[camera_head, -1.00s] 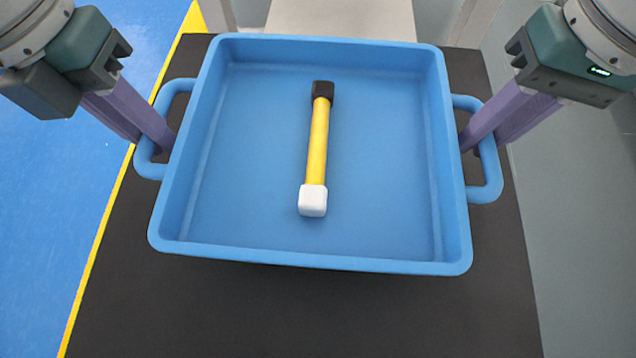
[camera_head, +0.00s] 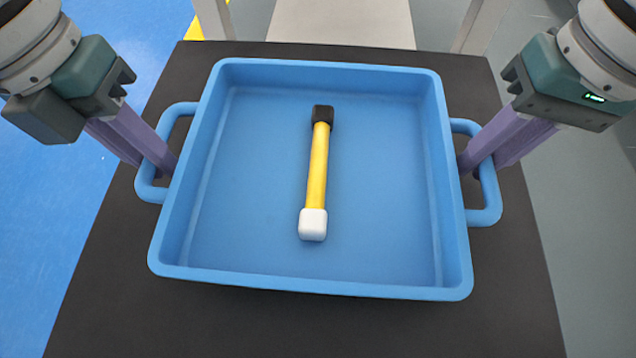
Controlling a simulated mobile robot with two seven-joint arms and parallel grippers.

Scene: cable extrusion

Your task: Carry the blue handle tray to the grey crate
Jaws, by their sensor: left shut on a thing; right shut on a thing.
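The blue handle tray (camera_head: 230,270) is in the middle of the head view, with a loop handle on its left and right sides. A yellow rod (camera_head: 317,165) with a black end and a white end lies inside it, roughly lengthwise to my view. My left gripper (camera_head: 166,165) is shut on the left handle. My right gripper (camera_head: 470,165) is shut on the right handle. Whether the tray is clear of the black surface below it I cannot tell for certain. I see no grey crate in this view.
A black flat surface (camera_head: 300,335) lies under the tray and shows on all sides of it. A pale panel (camera_head: 342,22) stands beyond its far edge. Blue floor (camera_head: 60,240) is at the left and grey floor (camera_head: 590,270) at the right.

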